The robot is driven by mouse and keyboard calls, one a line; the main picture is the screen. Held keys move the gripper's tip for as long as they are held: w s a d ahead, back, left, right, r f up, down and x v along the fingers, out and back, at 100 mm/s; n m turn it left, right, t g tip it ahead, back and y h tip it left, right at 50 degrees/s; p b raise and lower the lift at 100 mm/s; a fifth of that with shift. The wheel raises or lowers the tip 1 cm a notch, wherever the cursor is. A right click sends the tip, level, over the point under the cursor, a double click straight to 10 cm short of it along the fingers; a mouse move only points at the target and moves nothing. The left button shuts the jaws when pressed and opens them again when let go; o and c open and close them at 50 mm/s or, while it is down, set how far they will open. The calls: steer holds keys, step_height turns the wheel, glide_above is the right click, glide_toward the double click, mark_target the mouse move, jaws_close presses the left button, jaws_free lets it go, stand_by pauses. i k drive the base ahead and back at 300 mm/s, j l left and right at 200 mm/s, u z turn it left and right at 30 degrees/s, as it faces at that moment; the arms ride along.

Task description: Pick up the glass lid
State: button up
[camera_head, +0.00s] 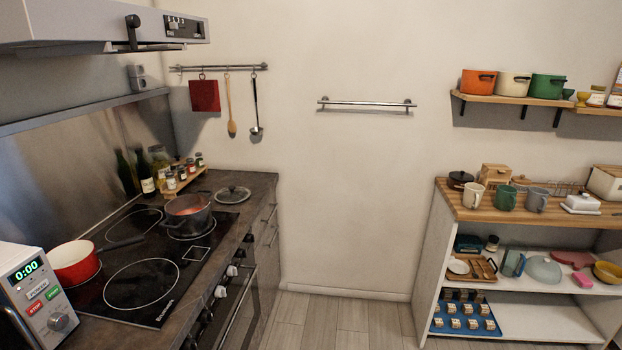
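The glass lid (233,194) lies flat on the dark countertop, to the right of the stove's far end. It is round and clear with a dark knob on top. It sits just behind and right of a dark pot (188,213) that stands uncovered on the hob with reddish contents. The lid looks apart from the pot, with nothing on it. My gripper is not in view.
A red saucepan (76,261) stands on the black hob (145,281), its handle pointing toward the pot. Bottles and a spice rack (182,178) stand behind. The range hood (100,25) overhangs the stove. Open floor (330,322) separates the counter from the shelf unit (440,225).

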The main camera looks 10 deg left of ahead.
mark_target(232, 194)
steer(key=i+u, duration=0.2)
steer(key=i, duration=0.3)
steer(key=i+l+u, duration=0.2)
steer(key=i, duration=0.3)
steer(key=i+l+u, duration=0.2)
steer(key=i, duration=0.25)
steer(key=i+u, duration=0.7)
steer(key=u, duration=0.25)
steer(key=i+l+u, duration=0.3)
steer(key=u, duration=0.15)
steer(key=i+l+u, duration=0.3)
steer(key=u, duration=0.2)
